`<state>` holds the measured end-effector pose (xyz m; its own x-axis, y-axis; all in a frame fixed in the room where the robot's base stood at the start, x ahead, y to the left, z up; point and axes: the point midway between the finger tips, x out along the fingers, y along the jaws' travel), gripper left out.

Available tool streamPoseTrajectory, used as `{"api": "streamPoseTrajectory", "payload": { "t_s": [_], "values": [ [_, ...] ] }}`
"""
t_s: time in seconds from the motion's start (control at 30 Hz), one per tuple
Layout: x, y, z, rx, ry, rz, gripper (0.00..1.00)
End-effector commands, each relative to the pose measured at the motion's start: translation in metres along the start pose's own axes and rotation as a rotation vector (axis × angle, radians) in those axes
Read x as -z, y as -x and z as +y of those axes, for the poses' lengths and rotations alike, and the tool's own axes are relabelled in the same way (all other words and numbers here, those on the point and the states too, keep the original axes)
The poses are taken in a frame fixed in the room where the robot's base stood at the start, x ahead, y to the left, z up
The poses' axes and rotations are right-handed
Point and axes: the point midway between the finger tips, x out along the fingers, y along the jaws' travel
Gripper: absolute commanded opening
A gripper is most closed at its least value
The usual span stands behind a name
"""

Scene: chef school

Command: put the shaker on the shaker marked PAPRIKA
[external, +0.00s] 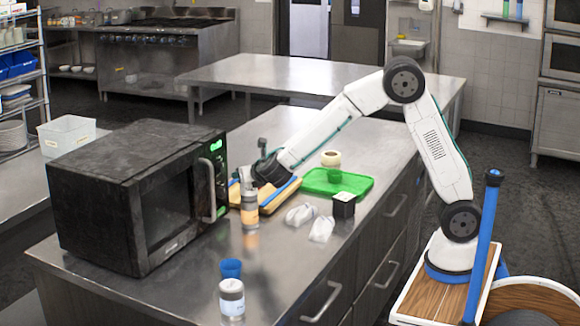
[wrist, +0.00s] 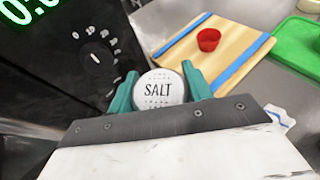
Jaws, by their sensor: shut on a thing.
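My gripper (wrist: 158,88) is shut on an upright shaker with a white round lid marked SALT (wrist: 158,88). In the external view my gripper (external: 246,180) is beside the microwave, above the counter. A clear shaker with an orange band (external: 250,211) shows upright just below the jaws. Its lettering is unreadable, and I cannot tell whether the held shaker touches it. No PAPRIKA marking is legible in either view. Another shaker with a grey lid and pale label (external: 232,299) stands at the counter's near end.
The black microwave (external: 135,195) stands close left of my gripper. A wooden board with blue bands (wrist: 190,58) holds a red cup (wrist: 209,39).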

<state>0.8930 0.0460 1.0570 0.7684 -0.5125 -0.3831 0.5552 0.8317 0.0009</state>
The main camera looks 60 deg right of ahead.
Motion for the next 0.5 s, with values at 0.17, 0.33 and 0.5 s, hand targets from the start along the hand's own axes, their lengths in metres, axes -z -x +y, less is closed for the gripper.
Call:
{"api": "streamPoseTrajectory", "payload": {
  "t_s": [0.17,0.33,0.5],
  "values": [
    [0.0033,-0.0013,0.0001,0.000,0.001,0.000,0.22],
    [0.0028,-0.0011,0.0001,0.000,0.001,0.000,0.71],
    [0.0025,-0.0009,0.0000,0.000,0.000,0.000,0.71]
  ]
}}
